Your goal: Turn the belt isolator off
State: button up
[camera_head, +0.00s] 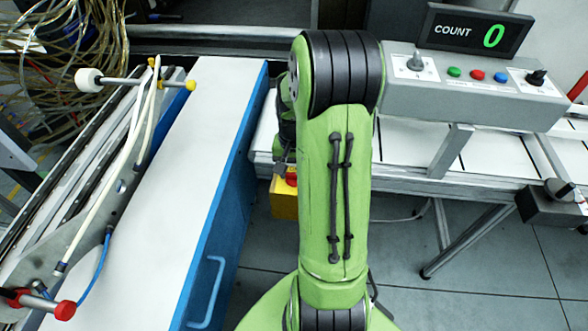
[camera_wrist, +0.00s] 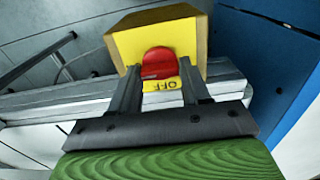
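The belt isolator is a yellow box (camera_wrist: 200,37) with a round red knob (camera_wrist: 159,60) on its face. Black letters reading OFF show upside down just below the knob in the wrist view. My gripper (camera_wrist: 161,70) is at the isolator, its two dark fingers apart, one on each side of the knob. I see no clear contact between fingers and knob. In the head view the yellow box (camera_head: 284,204) is low beside the conveyor frame, partly hidden by my green arm, with a bit of the red knob (camera_head: 291,179) showing.
A blue-sided cabinet (camera_head: 226,190) with a white top stands close left of the isolator. The conveyor (camera_head: 412,146) runs to the right, under a grey control panel (camera_head: 480,100) with knobs and coloured buttons. A display (camera_head: 470,33) reads COUNT 0. Floor is open at lower right.

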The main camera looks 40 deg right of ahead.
jog(key=shift+c, duration=0.9)
jog(key=shift+n, duration=0.3)
jog(key=n, duration=0.3)
jog(key=shift+r+n+p, duration=0.1)
jog(key=shift+n+p, duration=0.2)
jog(key=shift+p, duration=0.1)
jog(key=n, duration=0.4)
jog(key=shift+n, duration=0.3)
jog(key=n, duration=0.4)
jog(key=shift+p, duration=0.35)
jog(key=shift+n, duration=2.5)
jog(key=o, duration=1.1)
jog(key=shift+c, duration=0.2)
